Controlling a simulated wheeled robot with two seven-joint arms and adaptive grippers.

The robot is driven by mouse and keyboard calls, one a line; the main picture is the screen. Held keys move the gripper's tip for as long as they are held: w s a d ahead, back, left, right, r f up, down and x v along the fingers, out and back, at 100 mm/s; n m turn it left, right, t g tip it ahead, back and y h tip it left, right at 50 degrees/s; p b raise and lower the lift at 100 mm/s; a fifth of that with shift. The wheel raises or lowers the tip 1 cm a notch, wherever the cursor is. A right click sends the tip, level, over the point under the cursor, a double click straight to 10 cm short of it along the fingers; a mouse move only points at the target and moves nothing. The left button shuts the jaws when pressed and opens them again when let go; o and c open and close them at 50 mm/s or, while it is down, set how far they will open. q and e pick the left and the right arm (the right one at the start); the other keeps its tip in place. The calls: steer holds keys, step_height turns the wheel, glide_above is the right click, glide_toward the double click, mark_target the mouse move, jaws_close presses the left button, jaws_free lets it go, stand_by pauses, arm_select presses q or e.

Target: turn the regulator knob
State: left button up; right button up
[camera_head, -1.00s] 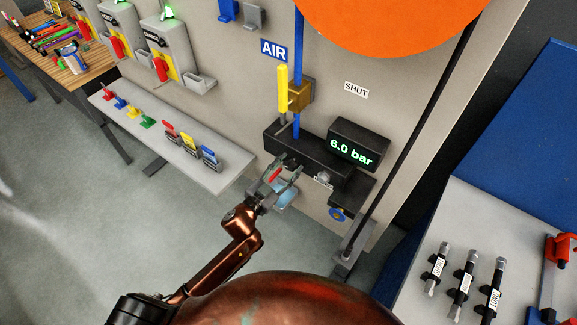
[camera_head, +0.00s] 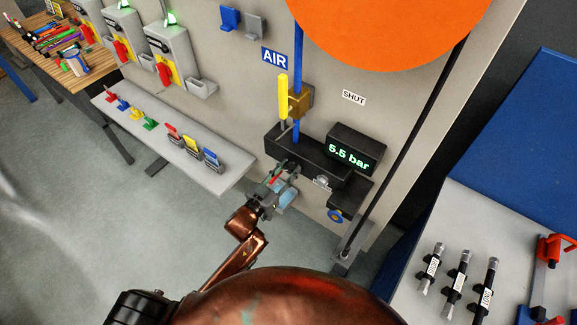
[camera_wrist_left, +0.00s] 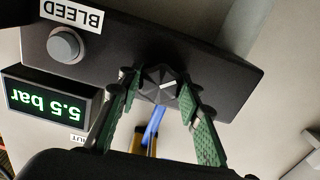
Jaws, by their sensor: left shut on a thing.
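The regulator knob (camera_wrist_left: 160,84) is dark and faceted with a pale mark, on the front of a black regulator block (camera_head: 305,150). In the head view the knob is mostly hidden by my left gripper (camera_head: 284,172). In the left wrist view, the two green-padded fingers of my left gripper (camera_wrist_left: 160,92) are shut on the knob, one on each side. The black display (camera_head: 352,155) reads 5.5 bar; it also shows upside down in the left wrist view (camera_wrist_left: 46,106). My right gripper is not in view.
A grey button (camera_wrist_left: 65,44) by the BLEED label sits beside the knob. A yellow lever (camera_head: 283,95) stands upright along the blue pipe (camera_head: 298,35) above. A grey shelf (camera_head: 215,180) with coloured tags is to the left. A table with labelled tools (camera_head: 460,280) is at right.

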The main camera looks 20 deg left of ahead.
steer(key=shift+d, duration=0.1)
arm_select(q)
steer(key=o, duration=1.2)
steer(key=shift+c, duration=0.2)
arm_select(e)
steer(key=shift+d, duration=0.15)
arm_select(q)
steer(key=v, duration=1.2)
